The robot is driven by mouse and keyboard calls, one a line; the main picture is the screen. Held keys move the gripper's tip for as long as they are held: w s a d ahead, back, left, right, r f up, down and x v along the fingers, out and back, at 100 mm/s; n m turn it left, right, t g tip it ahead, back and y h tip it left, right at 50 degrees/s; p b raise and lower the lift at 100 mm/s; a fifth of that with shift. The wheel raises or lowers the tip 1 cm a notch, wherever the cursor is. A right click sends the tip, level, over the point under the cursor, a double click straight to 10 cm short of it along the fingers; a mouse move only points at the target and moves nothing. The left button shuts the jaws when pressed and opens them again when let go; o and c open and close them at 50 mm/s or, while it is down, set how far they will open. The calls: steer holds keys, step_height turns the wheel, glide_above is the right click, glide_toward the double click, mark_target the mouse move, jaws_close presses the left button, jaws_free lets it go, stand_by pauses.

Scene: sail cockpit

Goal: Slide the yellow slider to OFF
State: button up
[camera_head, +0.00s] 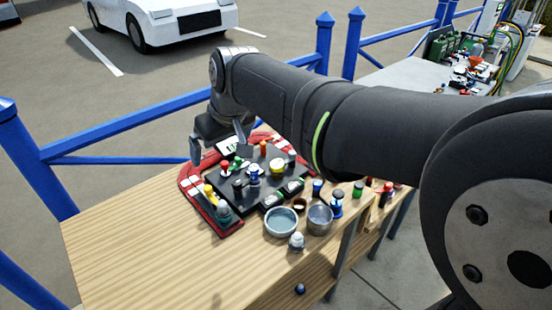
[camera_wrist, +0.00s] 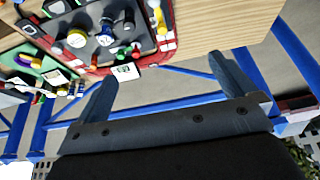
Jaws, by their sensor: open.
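A dark control panel with a red frame (camera_head: 187,183) lies on the wooden table and holds several coloured knobs. A small upright yellow piece (camera_head: 209,192) is near its front left corner, and a round yellow knob (camera_head: 277,167) sits farther right. I cannot tell for certain which is the slider; OFF lettering is too small to read. The round yellow knob also shows in the wrist view (camera_wrist: 77,38). My gripper (camera_head: 219,154) is open and empty above the panel's far left edge, apart from both yellow pieces. In the wrist view its fingers (camera_wrist: 165,74) are wide apart.
Two metal bowls (camera_head: 281,222) (camera_head: 320,219) and a small white-topped piece (camera_head: 297,241) stand in front of the panel. Several small bottles stand to the right. The wooden table (camera_head: 130,240) is clear at the left. A blue railing (camera_head: 140,118) runs behind it.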

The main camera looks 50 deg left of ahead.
mark_target(207, 188)
steer(key=shift+s+f, duration=0.1)
steer(key=c, duration=0.6)
steer(key=shift+s+a+f+m, duration=0.45)
steer(key=shift+a+f+m, duration=0.1)
steer(key=shift+a+m, duration=0.3)
steer(key=c, duration=0.6)
steer(key=s+a+f+m+t+h, duration=0.1)
steer(key=s+a+f+m+t, duration=0.3)
steer(key=m, duration=0.3)
steer(key=shift+g, duration=0.4)
steer(key=x, duration=1.1)
steer(key=a+x, duration=0.1)
steer(key=x, duration=0.5)
steer(key=shift+s, duration=0.1)
jaws_close()
